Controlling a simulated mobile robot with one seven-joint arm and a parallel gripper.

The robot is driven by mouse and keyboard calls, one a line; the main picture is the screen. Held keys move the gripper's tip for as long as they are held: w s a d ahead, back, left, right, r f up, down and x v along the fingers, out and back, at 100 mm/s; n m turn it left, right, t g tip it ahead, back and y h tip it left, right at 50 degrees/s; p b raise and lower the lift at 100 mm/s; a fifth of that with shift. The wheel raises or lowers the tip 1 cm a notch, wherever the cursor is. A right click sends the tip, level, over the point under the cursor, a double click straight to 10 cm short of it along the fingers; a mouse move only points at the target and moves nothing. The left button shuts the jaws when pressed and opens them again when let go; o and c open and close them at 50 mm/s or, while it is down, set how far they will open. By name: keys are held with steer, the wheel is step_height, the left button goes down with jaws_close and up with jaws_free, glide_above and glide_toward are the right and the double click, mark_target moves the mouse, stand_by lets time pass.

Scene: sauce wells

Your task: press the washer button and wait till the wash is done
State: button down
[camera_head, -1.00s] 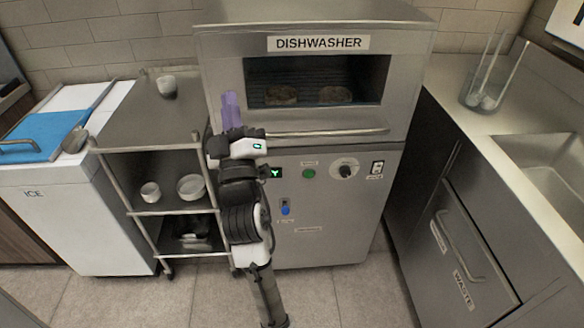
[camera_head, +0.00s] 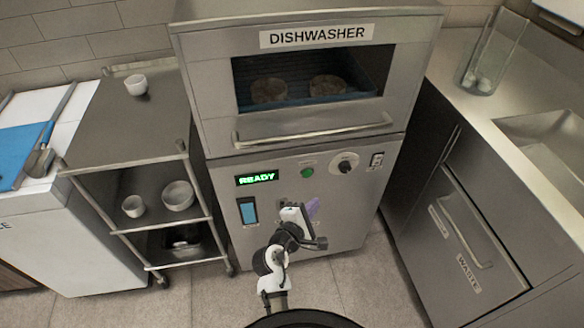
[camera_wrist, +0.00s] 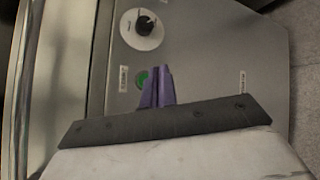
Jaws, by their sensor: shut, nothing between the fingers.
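The dishwasher (camera_head: 285,150) stands in the middle with its hood front down. Its display (camera_head: 257,179) reads READY in green. A round green button (camera_head: 307,172) sits right of the display, beside a black dial (camera_head: 345,168). The green button also shows in the wrist view (camera_wrist: 142,78), partly covered by my fingers. My gripper (camera_head: 313,207) has purple fingers, shut and empty, in front of the lower panel and below the button in the head view. The fingers also show in the wrist view (camera_wrist: 158,88). I cannot tell whether they touch the panel.
Behind the window are round dishes (camera_head: 268,90) on a blue rack. A switch (camera_head: 376,160) is at the panel's right. A cart (camera_head: 130,145) with white bowls stands left. A counter (camera_head: 470,105) with a sink is right. Floor is open in front.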

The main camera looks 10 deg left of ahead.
mark_target(307, 174)
steer(key=shift+s+d+f+g, duration=0.15)
steer(key=shift+d+f, duration=0.05)
steer(key=shift+f, duration=0.15)
steer(key=shift+s+d+f+g, duration=0.1)
steer(key=shift+d+f+g, duration=0.1)
steer(key=shift+f, duration=0.15)
steer(key=w+a+b, duration=0.2)
steer(key=w, duration=0.6)
steer(key=shift+w+a+r, duration=0.2)
steer(key=shift+a+r, duration=0.1)
steer(key=shift+a, duration=0.1)
stand_by(1.5)
steer(key=shift+w+a, duration=0.15)
steer(key=shift+w, duration=0.25)
